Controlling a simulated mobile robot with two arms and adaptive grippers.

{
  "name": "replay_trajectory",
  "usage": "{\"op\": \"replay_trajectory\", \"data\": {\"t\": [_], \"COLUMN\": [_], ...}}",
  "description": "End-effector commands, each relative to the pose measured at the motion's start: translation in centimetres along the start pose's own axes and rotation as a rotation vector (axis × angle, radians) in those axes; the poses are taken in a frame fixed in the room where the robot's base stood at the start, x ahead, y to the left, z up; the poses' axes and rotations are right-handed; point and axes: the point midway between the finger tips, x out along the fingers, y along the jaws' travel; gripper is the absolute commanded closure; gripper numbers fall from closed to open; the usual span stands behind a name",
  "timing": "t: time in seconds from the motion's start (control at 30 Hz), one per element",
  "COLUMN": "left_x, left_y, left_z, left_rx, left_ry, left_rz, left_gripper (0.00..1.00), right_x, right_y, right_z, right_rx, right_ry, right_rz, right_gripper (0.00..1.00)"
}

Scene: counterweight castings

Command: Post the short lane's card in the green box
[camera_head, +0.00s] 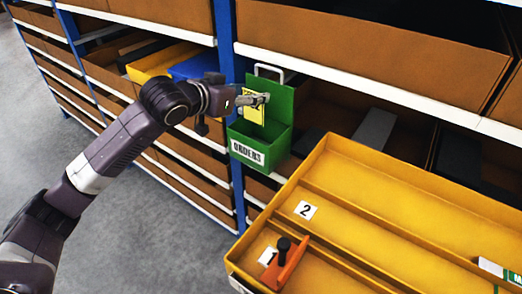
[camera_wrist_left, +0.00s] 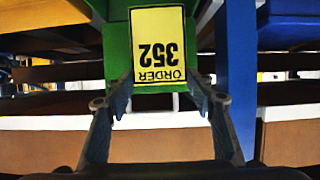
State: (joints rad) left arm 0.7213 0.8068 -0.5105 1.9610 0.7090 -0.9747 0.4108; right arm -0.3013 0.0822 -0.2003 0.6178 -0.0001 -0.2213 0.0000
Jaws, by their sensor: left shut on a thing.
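My left gripper (camera_head: 262,99) is shut on a yellow card (camera_head: 253,112). The card also shows in the left wrist view (camera_wrist_left: 158,45), upside down, reading ORDER 352, with the fingers (camera_wrist_left: 158,84) at its near edge. The green box (camera_head: 259,150), labelled ORDERS, hangs at the blue rack post. The card is in front of the box's tall back plate, above its open pocket; I cannot tell whether it touches the plate. A yellow tray (camera_head: 322,185) with long lanes stands at the right, with labels 2 (camera_head: 306,210) and, partly hidden, 1 (camera_head: 268,257). My right gripper is out of view.
An orange block with a black knob (camera_head: 289,264) sits in the tray's near lane. A white and green item (camera_head: 497,270) shows at the right edge. Shelves with brown bins (camera_head: 370,50) and a blue post (camera_head: 226,40) surround the box. Grey floor lies open at the left.

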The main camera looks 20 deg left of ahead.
Motion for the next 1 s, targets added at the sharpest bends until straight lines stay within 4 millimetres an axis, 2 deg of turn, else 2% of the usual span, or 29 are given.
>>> {"op": "replay_trajectory", "data": {"t": [0.27, 0.3, 0.5, 0.8, 0.87, 1.0], "left_x": [0.0, 0.0, 0.1, -0.2, -0.6, -2.8], "left_y": [0.0, 0.0, 0.0, 0.0, -0.1, -0.1], "left_z": [0.1, 0.1, 0.1, 0.2, 0.2, 0.2], "left_rx": [0.001, 0.001, 0.001, 0.001, 0.001, 0.004], "left_ry": [0.001, 0.001, 0.001, 0.000, 0.001, 0.002], "left_rz": [0.000, 0.000, 0.000, 0.000, -0.001, -0.002], "left_gripper": [0.67, 0.49, 0.30, 0.30, 0.30, 0.30], "right_x": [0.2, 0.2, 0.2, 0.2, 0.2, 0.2], "right_y": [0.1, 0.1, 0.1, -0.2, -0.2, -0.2], "right_z": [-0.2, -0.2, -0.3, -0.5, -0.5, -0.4], "right_rx": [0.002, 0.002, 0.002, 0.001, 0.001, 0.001], "right_ry": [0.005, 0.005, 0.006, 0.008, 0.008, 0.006], "right_rz": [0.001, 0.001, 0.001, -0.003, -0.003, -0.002], "right_gripper": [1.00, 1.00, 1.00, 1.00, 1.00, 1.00]}}
